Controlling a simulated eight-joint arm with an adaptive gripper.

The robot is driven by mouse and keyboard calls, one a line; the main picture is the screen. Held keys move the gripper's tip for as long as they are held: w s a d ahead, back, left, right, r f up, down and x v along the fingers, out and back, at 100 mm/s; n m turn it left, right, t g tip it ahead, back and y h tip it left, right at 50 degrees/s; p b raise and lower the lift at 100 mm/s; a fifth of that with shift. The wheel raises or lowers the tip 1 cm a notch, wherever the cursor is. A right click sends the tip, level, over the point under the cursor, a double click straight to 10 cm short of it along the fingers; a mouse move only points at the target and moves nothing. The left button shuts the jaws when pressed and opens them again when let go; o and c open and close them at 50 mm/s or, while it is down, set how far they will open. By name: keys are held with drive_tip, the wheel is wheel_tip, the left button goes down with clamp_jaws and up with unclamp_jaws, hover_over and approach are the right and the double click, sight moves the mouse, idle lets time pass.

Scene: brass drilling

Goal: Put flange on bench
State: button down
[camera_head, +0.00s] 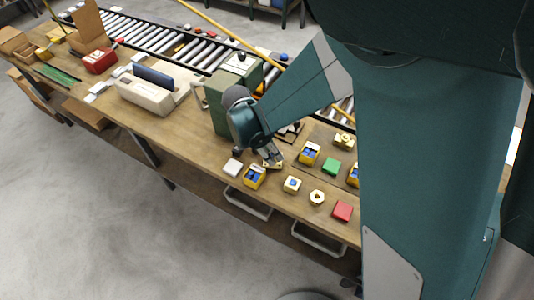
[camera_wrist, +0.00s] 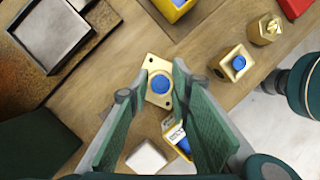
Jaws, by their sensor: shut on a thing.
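The flange is a brass diamond-shaped plate with corner holes and a blue round centre. It shows in the wrist view (camera_wrist: 158,101) between the fingertips of my gripper (camera_wrist: 159,78), which is shut on it. In the head view my gripper (camera_head: 269,155) points down over the front part of the wooden bench (camera_head: 185,140), and the flange (camera_head: 273,164) is a small brass patch at its tips. I cannot tell whether the flange touches the bench top. The bench also fills the wrist view's background (camera_wrist: 200,40).
Near the gripper are a white block (camera_head: 232,167), a yellow bin with blue inside (camera_head: 254,177), a brass block with a blue centre (camera_head: 292,184), a brass hex nut (camera_head: 317,197), a green block (camera_head: 331,166) and a red block (camera_head: 342,211). A green machine (camera_head: 222,97) stands behind.

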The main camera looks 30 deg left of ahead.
drive_tip(key=shift+a+f, duration=1)
drive_tip(key=shift+a, duration=0.15)
drive_tip(key=c, duration=2.4)
unclamp_jaws()
drive_tip(key=shift+r, duration=0.15)
drive_tip(key=p+v, duration=0.1)
drive_tip(key=v, duration=1)
drive_tip(key=shift+a+r, duration=0.2)
drive_tip(key=shift+r, duration=0.15)
